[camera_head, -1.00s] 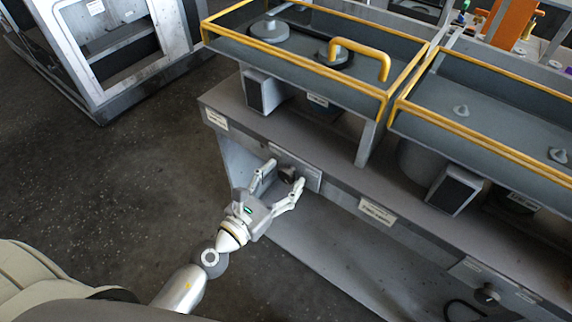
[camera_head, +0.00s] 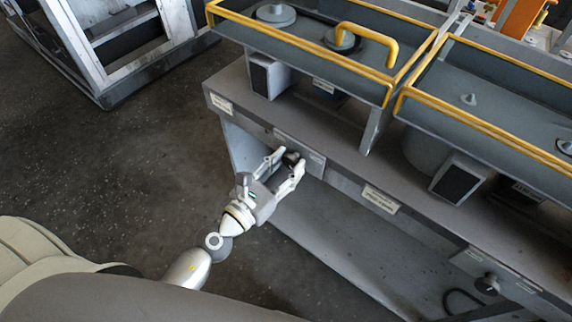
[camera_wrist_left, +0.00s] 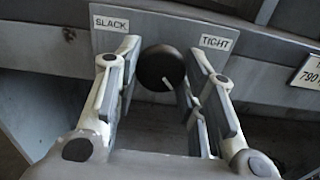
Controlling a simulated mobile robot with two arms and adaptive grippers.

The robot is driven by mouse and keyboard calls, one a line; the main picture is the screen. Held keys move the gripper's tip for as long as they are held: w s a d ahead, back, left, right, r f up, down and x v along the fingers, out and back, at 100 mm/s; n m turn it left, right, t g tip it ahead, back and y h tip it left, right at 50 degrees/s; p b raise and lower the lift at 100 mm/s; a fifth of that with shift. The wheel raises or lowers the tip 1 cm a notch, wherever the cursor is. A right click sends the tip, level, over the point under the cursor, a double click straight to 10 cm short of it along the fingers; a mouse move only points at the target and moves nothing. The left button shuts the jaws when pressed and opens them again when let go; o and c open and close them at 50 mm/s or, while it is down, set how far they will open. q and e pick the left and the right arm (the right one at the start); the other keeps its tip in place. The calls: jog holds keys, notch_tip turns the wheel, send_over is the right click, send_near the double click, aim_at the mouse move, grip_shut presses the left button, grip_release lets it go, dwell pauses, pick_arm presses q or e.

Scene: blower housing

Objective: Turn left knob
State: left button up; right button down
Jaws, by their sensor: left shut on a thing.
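The left knob (camera_head: 291,156) is a dark round knob on a plate on the front of the grey bench, in the head view. In the left wrist view the knob (camera_wrist_left: 158,66) has a white mark at its lower right. The plate reads SLACK on the left and TIGHT on the right. My left gripper (camera_head: 289,158) is shut on this knob, with one finger on each side. Its fingers also show in the left wrist view (camera_wrist_left: 163,58). My right gripper is not in view.
A second dark knob (camera_head: 488,284) is on the bench front at the lower right. Grey trays with yellow rails (camera_head: 300,48) stand above the bench top. A grey metal frame (camera_head: 105,50) stands at the upper left. The floor left of the bench is clear.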

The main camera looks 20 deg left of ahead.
pick_arm(q)
jog(key=n+p, duration=0.1)
jog(key=n, duration=0.5)
jog(key=shift+r, duration=0.1)
jog(key=n+p, duration=0.1)
jog(key=n, duration=0.4)
jog(key=shift+d+n, duration=0.1)
jog(key=shift+n, duration=0.2)
jog(key=n+p, duration=0.1)
jog(key=n, duration=0.3)
jog(key=shift+r+p, duration=0.15)
jog(key=shift+p, duration=0.2)
jog(key=n+p, duration=0.2)
jog(key=n, duration=0.3)
jog(key=shift+n, duration=0.4)
jog(key=o, duration=1)
